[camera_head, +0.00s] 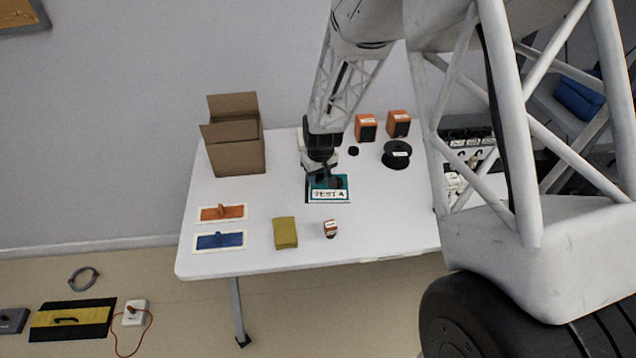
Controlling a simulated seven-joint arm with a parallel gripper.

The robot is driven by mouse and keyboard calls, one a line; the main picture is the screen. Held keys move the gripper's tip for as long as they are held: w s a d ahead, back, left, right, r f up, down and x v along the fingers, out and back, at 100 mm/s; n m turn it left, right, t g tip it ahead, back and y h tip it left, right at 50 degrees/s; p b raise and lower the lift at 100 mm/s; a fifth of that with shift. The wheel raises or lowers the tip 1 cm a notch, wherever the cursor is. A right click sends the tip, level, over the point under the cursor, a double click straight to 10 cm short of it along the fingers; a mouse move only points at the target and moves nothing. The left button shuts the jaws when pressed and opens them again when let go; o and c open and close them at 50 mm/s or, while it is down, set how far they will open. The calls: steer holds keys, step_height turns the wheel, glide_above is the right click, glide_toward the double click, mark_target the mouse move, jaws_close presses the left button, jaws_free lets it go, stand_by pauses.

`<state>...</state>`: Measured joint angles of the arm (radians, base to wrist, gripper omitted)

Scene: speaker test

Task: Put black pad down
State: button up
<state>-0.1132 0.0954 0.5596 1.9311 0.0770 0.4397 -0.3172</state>
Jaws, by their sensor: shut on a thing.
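My gripper (325,181) points down over the teal test stand (345,185) with its white "TEST A" label, near the middle of the table. It is shut on a small dark thing, which appears to be the black pad (336,184). The pad is mostly hidden by the fingers and dark against the stand. I cannot tell whether it touches the stand or hangs just above it.
The white table (215,268) also holds an open cardboard box (238,157), orange (222,212) and blue (219,240) handled plates, a yellow block (285,233), a small labelled box (330,229), two orange boxes (366,128), a black disc (396,160) and a small black round piece (353,151).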

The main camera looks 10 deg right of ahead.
mark_target(319, 177)
steer(key=shift+f, duration=1.85)
steer(key=shift+f, duration=0.15)
steer(key=o, duration=0.9)
steer(key=shift+r, duration=0.2)
steer(key=r, duration=0.7)
steer(key=s+r, duration=0.1)
steer(key=r, duration=0.2)
steer(key=shift+s+d+r, duration=0.1)
steer(key=shift+d+r, duration=0.15)
steer(key=shift+r, duration=0.65)
steer(key=shift+s, duration=0.1)
